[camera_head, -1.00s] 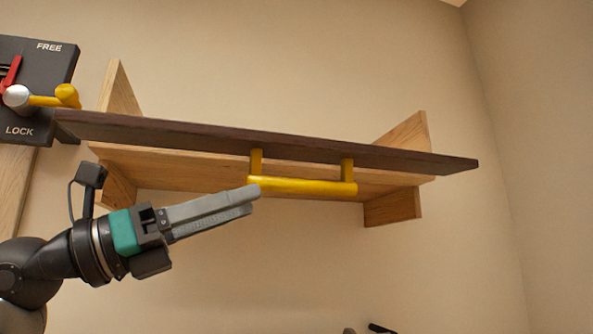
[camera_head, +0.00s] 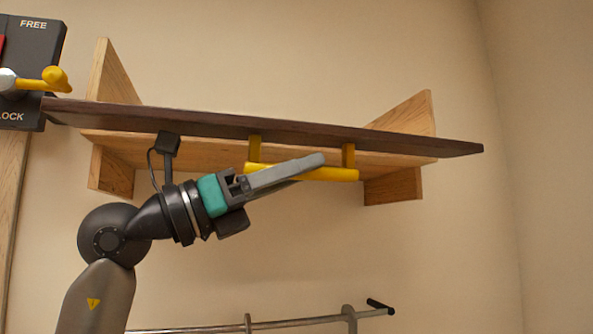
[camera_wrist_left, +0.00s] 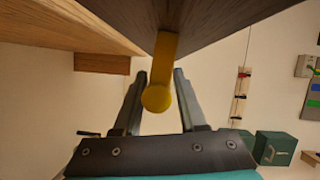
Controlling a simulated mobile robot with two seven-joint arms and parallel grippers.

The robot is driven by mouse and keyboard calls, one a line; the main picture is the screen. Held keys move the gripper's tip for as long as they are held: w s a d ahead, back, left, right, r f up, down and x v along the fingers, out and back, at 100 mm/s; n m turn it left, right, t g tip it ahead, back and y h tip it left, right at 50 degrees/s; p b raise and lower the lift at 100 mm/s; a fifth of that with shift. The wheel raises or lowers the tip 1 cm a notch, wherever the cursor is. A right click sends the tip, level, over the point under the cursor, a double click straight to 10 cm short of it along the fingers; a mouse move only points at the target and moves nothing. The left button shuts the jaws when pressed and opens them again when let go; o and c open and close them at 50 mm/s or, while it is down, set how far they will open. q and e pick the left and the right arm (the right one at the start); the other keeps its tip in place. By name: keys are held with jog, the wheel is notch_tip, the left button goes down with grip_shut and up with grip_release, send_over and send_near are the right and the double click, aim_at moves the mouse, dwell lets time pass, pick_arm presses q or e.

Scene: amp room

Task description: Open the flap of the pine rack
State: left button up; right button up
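The pine rack (camera_head: 110,75) is mounted on the wall with pale side panels. Its dark brown flap (camera_head: 200,121) is seen edge-on as a long board along the front. A yellow bar handle (camera_head: 335,174) hangs from the flap on two posts. It also shows nearly end-on in the left wrist view (camera_wrist_left: 157,98). My left gripper (camera_head: 308,166) is at the handle, its near finger crossing in front of the bar. In the left wrist view its fingers (camera_wrist_left: 160,75) are apart, with the handle between them. My right gripper is out of view.
A dark FREE/LOCK panel (camera_head: 40,50) with a yellow-ended lever (camera_head: 45,80) is at the upper left. A grey metal rail (camera_head: 290,322) runs below. The wall right of the rack is bare. Green boxes (camera_wrist_left: 275,148) appear in the left wrist view.

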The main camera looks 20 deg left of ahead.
pick_arm(q)
grip_shut()
dwell(1.1)
